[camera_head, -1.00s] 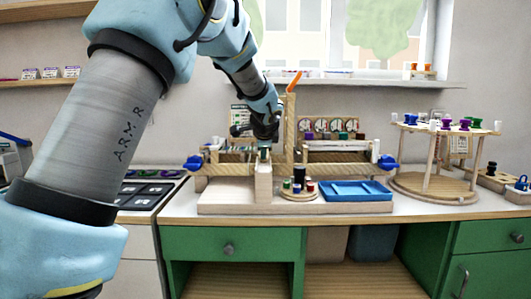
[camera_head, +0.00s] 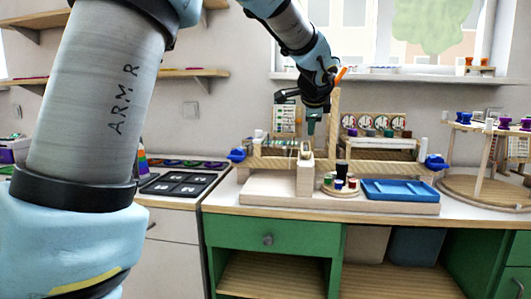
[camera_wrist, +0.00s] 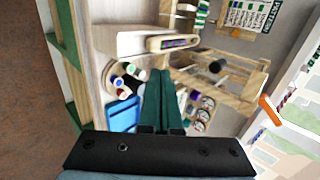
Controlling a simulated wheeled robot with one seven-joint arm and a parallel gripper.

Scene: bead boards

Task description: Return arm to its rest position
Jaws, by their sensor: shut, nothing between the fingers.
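My arm reaches from the left foreground across the upper middle of the head view. My gripper (camera_head: 311,128) hangs above the wooden bead-board stand on the counter, pointing down. In the wrist view my gripper (camera_wrist: 160,78) shows two dark green fingers lying side by side, shut, with nothing between them. The wooden stand (camera_head: 272,190) lies below it, with a pale upright block (camera_head: 305,175) under the fingers. The fingertips appear apart from the block.
A blue tray (camera_head: 400,190) and a round holder (camera_head: 341,190) with several spools stand on the base. A round wooden carousel (camera_head: 480,190) is at right. A window sill (camera_head: 390,78) and a wall shelf (camera_head: 165,75) are behind. A dark mat (camera_head: 180,184) lies on the left counter.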

